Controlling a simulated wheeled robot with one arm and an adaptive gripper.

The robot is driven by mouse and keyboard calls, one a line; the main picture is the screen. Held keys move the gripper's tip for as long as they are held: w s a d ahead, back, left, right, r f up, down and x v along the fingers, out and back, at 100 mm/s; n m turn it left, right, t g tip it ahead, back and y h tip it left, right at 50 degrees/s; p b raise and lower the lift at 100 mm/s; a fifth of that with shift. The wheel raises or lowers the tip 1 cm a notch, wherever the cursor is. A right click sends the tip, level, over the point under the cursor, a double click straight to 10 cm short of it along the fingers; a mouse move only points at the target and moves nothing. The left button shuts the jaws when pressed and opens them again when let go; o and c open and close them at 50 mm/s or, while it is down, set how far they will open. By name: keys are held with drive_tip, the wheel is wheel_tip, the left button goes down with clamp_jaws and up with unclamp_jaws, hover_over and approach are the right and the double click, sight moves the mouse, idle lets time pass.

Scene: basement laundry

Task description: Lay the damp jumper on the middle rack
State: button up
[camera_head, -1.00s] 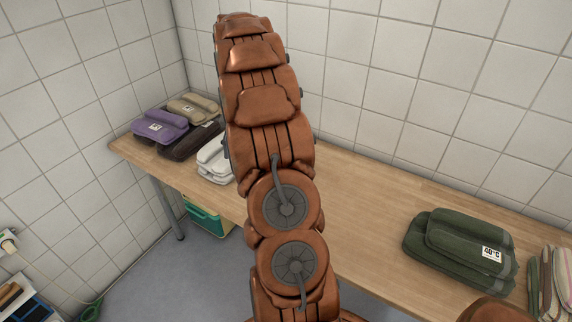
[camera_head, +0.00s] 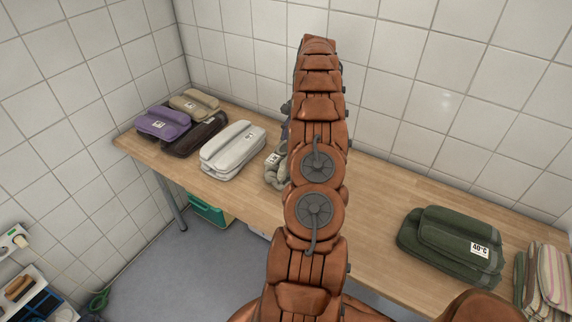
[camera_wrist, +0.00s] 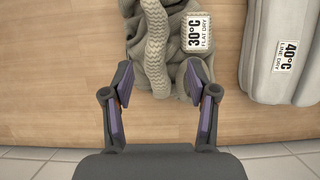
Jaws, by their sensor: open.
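A grey-beige knitted garment, which looks like the jumper (camera_wrist: 155,42), lies bunched on the wooden table in the wrist view. Its white label reads 30°C FLAT DRY. In the head view only a part of the jumper (camera_head: 274,172) shows beside my arm, which hides the rest. My gripper (camera_wrist: 160,84) is open above the table's edge. Its two fingers are apart, at either side of the jumper's near end, and I cannot tell if they touch it. My arm hides the gripper in the head view. I see no rack in either view.
A pale folded bundle (camera_head: 233,148) lies left of the jumper. Purple (camera_head: 163,123), dark brown (camera_head: 197,137) and beige (camera_head: 194,104) bundles lie at the table's left end. A green bundle (camera_head: 450,244) and a striped one (camera_head: 552,275) lie right. Bare wood (camera_head: 380,215) lies between.

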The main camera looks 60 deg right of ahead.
sight(285, 161)
drive_tip(key=shift+s+p+x, duration=0.15)
drive_tip(key=shift+p+x, duration=0.6)
drive_tip(key=shift+x, duration=0.85)
drive_tip(key=shift+s+p+x, duration=0.15)
drive_tip(key=shift+p+x, duration=0.6)
drive_tip(key=shift+x, duration=0.9)
drive_tip(key=shift+a+f, duration=0.1)
drive_tip(key=shift+f, duration=0.3)
drive_tip(key=shift+f, duration=0.1)
clamp_jaws()
